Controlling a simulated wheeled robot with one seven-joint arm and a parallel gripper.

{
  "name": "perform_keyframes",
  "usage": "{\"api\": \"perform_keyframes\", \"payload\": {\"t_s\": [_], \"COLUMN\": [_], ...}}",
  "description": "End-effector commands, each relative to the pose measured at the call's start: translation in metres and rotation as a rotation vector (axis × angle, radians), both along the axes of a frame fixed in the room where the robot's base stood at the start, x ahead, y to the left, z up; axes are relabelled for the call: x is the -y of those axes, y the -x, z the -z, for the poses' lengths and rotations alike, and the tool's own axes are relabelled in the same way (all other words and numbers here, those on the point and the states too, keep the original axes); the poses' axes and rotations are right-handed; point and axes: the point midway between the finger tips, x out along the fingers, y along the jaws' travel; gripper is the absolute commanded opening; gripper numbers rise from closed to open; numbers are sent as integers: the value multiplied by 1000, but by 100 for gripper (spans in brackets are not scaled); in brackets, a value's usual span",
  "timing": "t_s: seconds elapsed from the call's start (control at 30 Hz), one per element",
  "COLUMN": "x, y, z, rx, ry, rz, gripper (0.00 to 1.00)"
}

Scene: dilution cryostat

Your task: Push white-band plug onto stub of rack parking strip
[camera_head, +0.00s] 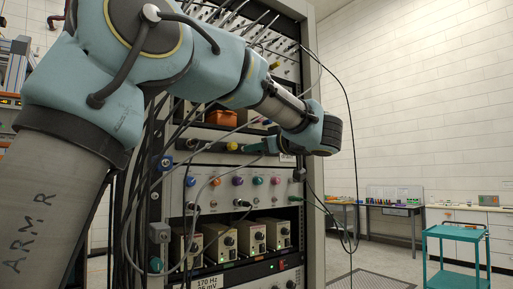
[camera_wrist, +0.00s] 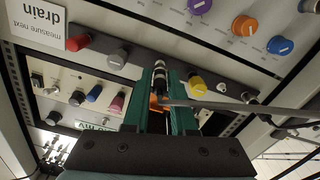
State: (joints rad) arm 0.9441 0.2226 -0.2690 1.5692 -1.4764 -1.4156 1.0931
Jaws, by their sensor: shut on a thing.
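My gripper (camera_wrist: 160,100) has green fingers, shut on a black plug with pale bands (camera_wrist: 160,72), which I take to be the white-band plug. A grey cable runs from it to the right. The plug's far end is at the dark grey parking strip (camera_wrist: 98,50); I cannot tell whether it is seated on a stub or just in front of it. In the head view my gripper (camera_head: 256,147) points left at the rack, right of a yellow cap (camera_head: 232,146); the plug is not clear there. The stub behind the plug is hidden.
Panels with coloured knobs (camera_wrist: 280,45) lie close by. Loose cables hang before the rack (camera_head: 135,200). A teal cart (camera_head: 456,240) stands far right.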

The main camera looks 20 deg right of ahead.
Motion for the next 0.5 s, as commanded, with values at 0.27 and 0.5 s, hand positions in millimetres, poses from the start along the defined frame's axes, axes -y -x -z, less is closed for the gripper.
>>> {"api": "perform_keyframes", "payload": {"t_s": [0.27,0.5], "x": [-2,-3], "y": [-8,-15], "z": [-1,-1], "rx": [1,1], "ry": [0,-1], "rz": [-1,-1], "gripper": [0,0]}}
